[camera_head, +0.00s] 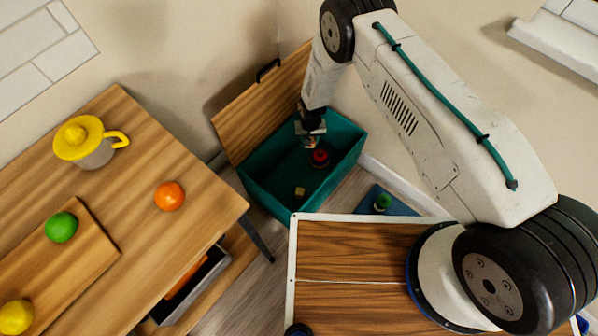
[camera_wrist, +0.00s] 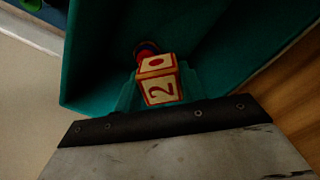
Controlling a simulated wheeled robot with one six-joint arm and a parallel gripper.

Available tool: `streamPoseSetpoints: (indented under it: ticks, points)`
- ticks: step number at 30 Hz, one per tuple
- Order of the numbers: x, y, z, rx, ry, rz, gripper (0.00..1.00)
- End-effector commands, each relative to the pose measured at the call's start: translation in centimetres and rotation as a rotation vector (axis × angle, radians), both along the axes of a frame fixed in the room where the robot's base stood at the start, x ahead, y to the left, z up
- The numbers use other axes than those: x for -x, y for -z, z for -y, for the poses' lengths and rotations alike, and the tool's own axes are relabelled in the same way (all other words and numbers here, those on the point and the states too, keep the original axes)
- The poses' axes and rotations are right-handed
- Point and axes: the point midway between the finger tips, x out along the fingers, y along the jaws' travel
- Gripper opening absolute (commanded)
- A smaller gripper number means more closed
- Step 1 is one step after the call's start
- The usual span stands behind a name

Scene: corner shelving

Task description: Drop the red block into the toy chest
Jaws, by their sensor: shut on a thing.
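The red block (camera_wrist: 160,88) has cream faces with red edges and a number 2. It is between the teal fingers of my gripper (camera_wrist: 160,97) in the wrist view. In the head view my gripper (camera_head: 311,140) points down over the open toy chest (camera_head: 345,163), a teal box with its wooden lid (camera_head: 258,103) tilted up. The block is mostly hidden there by the gripper. The wrist view shows the teal chest wall (camera_wrist: 95,60) around the block. The block appears above the chest floor, but its exact height is hard to tell.
Inside the chest are a red round toy (camera_head: 319,158) and a small pale block (camera_head: 300,191).

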Motion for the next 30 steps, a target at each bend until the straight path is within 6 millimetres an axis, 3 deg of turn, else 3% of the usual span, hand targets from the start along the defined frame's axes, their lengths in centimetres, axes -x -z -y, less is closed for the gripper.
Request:
streamPoseSetpoints:
  ticks: [15,27,28,30]
  points:
    - [0.1,5.2,0.0,0.0,-0.001,-0.001,0.18]
    - [0.1,5.8,0.0,0.0,-0.001,-0.001,0.18]
    - [0.0,5.8,0.0,0.0,-0.001,-0.001,0.46]
    - [0.1,5.8,0.0,0.0,-0.001,-0.001,0.65]
